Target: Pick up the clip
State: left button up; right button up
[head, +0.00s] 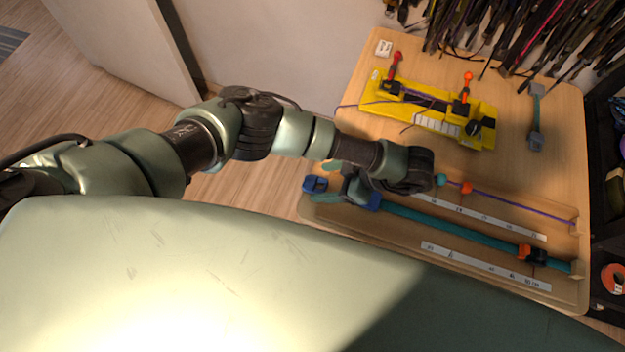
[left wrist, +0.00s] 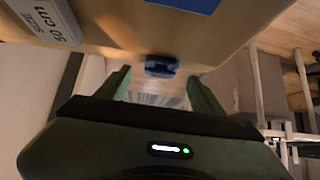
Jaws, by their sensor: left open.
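A small dark blue clip (head: 315,183) is at the left edge of the wooden table. In the left wrist view the blue clip (left wrist: 161,67) shows at the board's edge, between and beyond my two green fingers. My left gripper (head: 338,181) is open, its fingers pointing left toward the clip, with nothing between them that I can see it hold. It also shows in the left wrist view (left wrist: 160,88). Whether a finger touches the clip cannot be told. My right gripper is not in view.
The wooden table (head: 560,150) bears a teal rail (head: 450,232) with an orange and black slider (head: 532,253), white rulers, a purple cord (head: 510,200) and a yellow jig (head: 425,115). A grey tool (head: 536,115) lies at right. Many cords hang at the back.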

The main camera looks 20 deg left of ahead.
pick_arm(q)
jog(key=x, duration=0.3)
jog(key=shift+a, duration=0.15)
jog(key=c, duration=1.4)
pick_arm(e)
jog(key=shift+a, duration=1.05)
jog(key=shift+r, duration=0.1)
pick_arm(q)
jog(key=shift+r, duration=0.3)
notch_tip(320, 180, up, 9)
jog(key=p, duration=0.3)
notch_tip(320, 180, up, 10)
send_over(313, 183)
jog(key=d, duration=0.1)
jog(key=shift+r+b, duration=0.2)
jog(key=shift+b, duration=0.25)
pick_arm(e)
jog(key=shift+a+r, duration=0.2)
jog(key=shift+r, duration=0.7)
